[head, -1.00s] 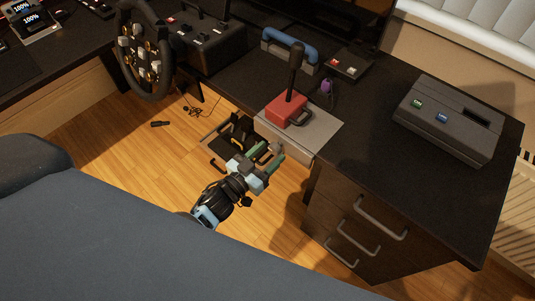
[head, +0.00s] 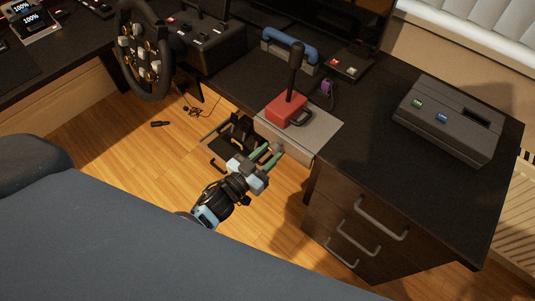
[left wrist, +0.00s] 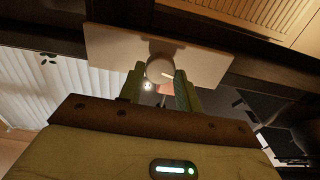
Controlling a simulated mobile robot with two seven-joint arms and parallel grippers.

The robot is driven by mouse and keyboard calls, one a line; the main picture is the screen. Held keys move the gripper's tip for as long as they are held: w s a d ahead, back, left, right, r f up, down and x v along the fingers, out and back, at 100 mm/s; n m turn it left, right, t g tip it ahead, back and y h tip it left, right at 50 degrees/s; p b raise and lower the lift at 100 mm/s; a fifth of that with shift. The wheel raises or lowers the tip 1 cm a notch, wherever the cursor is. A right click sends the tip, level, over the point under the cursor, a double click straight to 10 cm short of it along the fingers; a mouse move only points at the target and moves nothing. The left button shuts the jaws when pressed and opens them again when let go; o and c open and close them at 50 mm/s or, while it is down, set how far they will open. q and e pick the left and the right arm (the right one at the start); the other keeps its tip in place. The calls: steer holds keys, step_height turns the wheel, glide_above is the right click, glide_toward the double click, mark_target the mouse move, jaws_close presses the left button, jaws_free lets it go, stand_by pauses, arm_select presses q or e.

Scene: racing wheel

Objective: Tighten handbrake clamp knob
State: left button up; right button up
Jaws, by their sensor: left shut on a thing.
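The handbrake (head: 287,112) has a red base and an upright black lever. It stands on a grey plate (head: 322,134) at the desk's front edge. The clamp knob (left wrist: 160,71), pale and round with a light line on its face, sits under the plate in the left wrist view. In the head view the knob is small and partly hidden at the fingertips. My left gripper (head: 269,153), with green fingers, reaches up from below the desk edge and is shut on the knob, one finger on each side (left wrist: 160,85). My right gripper is not in view.
A drawer cabinet (head: 345,225) with handles stands right of my left gripper. The pedals (head: 238,135) are on the floor behind it. The steering wheel (head: 146,50) is at upper left, a grey box (head: 450,118) at right. A dark blue seat (head: 130,235) fills the lower left.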

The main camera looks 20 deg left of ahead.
arm_select(q)
steer(key=m, duration=0.4)
steer(key=m+b, duration=0.1)
steer(key=m, duration=0.2)
steer(key=shift+d+f+m, duration=0.1)
steer(key=shift+m, duration=0.2)
steer(key=m+b, duration=0.1)
steer(key=m, duration=0.4)
steer(key=shift+m, duration=1)
steer(key=shift+b, duration=0.3)
steer(key=o, duration=1)
steer(key=shift+s, duration=0.1)
